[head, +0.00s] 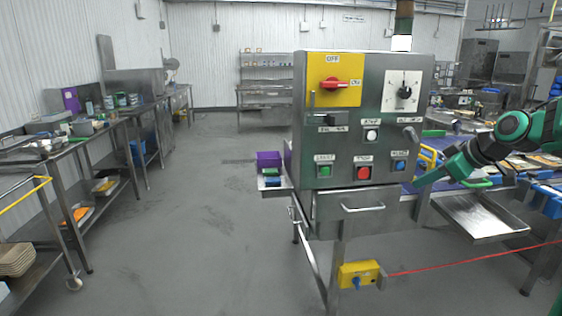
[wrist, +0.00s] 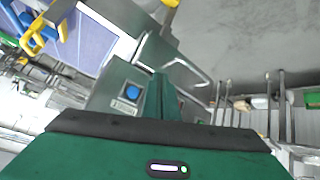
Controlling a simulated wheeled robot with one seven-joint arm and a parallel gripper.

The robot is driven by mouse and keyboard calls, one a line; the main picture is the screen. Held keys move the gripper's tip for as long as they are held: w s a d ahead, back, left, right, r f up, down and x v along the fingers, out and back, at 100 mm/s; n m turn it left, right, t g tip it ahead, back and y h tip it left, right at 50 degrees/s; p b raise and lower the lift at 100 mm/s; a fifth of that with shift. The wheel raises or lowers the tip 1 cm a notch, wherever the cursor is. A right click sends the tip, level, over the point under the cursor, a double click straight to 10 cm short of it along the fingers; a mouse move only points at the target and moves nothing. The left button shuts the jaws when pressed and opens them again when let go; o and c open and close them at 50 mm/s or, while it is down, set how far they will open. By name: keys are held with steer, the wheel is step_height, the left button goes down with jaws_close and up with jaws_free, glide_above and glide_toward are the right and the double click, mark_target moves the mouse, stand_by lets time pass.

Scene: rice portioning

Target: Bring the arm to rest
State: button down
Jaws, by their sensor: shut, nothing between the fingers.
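My green arm enters the head view from the right, and my gripper (head: 420,183) points left and down just right of the steel control cabinet (head: 345,150). In the wrist view my gripper (wrist: 158,80) shows as a narrow green shape, with its fingers together and nothing held. Beyond it in the wrist view is a cabinet face with a blue button (wrist: 132,92). The blue button (head: 400,166) also shows in the head view, left of and above the fingertips. Whether the gripper touches the cabinet cannot be told.
The cabinet has a red rotary switch (head: 335,84), a green button (head: 324,171), a red button (head: 363,172) and a drawer handle (head: 362,208). A steel chute tray (head: 480,218) lies below my arm. A red cord (head: 470,261) runs low to the right. The floor left of the cabinet is clear.

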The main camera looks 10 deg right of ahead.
steer(key=s+a+f+m+g+h, duration=0.1)
steer(key=s+f+m+g, duration=0.2)
steer(key=s, duration=0.8)
steer(key=s+a+f+m+g+h, duration=0.1)
steer(key=s+f+m, duration=0.4)
steer(key=s, duration=0.6)
steer(key=s+a+f+m+g, duration=0.3)
steer(key=s+f+m+g, duration=0.1)
steer(key=s, duration=0.7)
steer(key=shift+s+a+f+m+g+h, duration=0.15)
steer(key=shift+a+f+m+g+h, duration=0.2)
steer(key=shift+m, duration=0.55)
steer(key=shift+d, duration=0.1)
steer(key=shift+w+f, duration=0.2)
steer(key=shift+w, duration=0.45)
